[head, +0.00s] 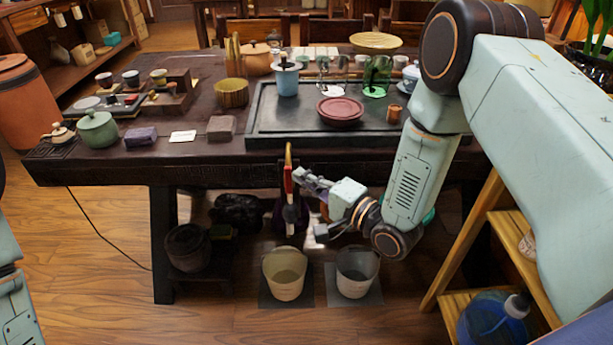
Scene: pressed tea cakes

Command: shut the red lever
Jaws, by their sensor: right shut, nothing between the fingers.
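The red lever (288,179) stands upright in front of the table's front edge, with a yellow tip at its top and a grey and dark fitting below it. My right gripper (311,203) is just to the right of the lever, pointing left towards it, below the tabletop. It is shut with nothing held. I cannot tell whether it touches the lever. My left gripper is out of view.
The dark table (215,168) carries a black tea tray (265,125), a blue canister (287,80) and a green pot (97,129). A wooden shelf (480,225) is at right.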

